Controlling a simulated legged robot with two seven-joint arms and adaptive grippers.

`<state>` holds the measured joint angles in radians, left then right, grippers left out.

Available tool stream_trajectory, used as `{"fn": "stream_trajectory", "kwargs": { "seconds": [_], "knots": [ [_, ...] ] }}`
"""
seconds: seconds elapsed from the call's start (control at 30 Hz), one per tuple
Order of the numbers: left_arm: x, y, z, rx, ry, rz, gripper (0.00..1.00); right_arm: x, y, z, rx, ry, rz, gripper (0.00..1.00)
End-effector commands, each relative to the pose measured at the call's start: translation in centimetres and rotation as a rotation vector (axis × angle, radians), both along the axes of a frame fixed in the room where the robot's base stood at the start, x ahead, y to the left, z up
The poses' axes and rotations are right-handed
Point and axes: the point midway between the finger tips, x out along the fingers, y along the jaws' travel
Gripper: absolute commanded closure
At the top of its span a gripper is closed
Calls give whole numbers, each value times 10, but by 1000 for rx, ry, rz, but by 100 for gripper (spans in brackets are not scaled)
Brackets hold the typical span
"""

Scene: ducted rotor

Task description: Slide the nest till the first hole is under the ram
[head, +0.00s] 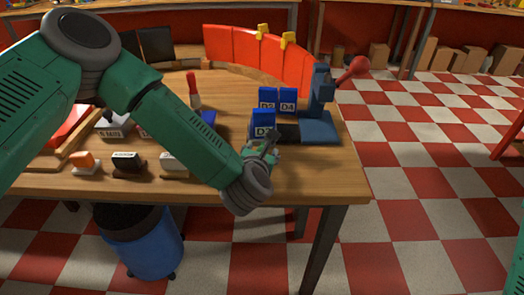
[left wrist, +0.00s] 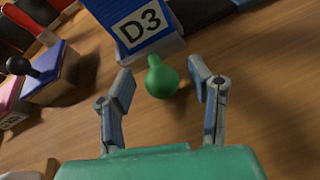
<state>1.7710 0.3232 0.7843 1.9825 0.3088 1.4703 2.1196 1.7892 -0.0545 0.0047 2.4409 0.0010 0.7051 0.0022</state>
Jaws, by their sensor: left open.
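A blue press (head: 319,120) with a red ball on its lever (head: 358,66) stands near the table's right end; its upright is the ram's stand. A dark low piece (head: 288,132), perhaps the nest or its track, lies left of the press base; its holes cannot be made out. My left gripper (head: 268,146) is in front of the blue D3 block (head: 262,122). In the left wrist view, my left gripper (left wrist: 162,78) is open around a green knob (left wrist: 161,80), with a finger on each side, apart from it. The knob stands before the D3 block (left wrist: 138,27). My right gripper is out of view.
Blue blocks D2 (head: 267,99) and D4 (head: 287,100) stand behind D3. Small labelled blocks (head: 127,162) line the table's front left. Red panels (head: 250,50) rise at the back. The table's front right corner (head: 335,185) is bare.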

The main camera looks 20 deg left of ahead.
Motion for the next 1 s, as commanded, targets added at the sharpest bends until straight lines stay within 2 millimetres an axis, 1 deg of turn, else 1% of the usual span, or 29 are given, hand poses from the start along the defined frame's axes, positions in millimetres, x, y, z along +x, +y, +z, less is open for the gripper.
{"fn": "stream_trajectory", "kwargs": {
  "seconds": [0.1,0.33,0.37,0.4,0.47,0.5,0.67,0.77,0.87,1.0],
  "knots": [
    [4,1,-2,1,0,0,53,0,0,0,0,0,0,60],
    [4,1,-2,1,0,-1,53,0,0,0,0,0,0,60],
    [4,1,-2,1,0,-1,60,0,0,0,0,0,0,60],
    [4,1,-2,1,0,-1,74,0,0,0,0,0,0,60],
    [4,0,-2,1,0,-1,95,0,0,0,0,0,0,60],
    [4,0,-2,1,0,-1,100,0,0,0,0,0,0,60],
    [4,-1,-2,0,0,-2,100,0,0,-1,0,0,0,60],
    [8,-13,-4,0,-2,-5,100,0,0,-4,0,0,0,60],
    [15,-38,-5,-1,-3,-8,100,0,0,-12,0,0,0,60],
    [27,-80,-6,-1,-3,-7,100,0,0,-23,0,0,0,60]
  ]
}}
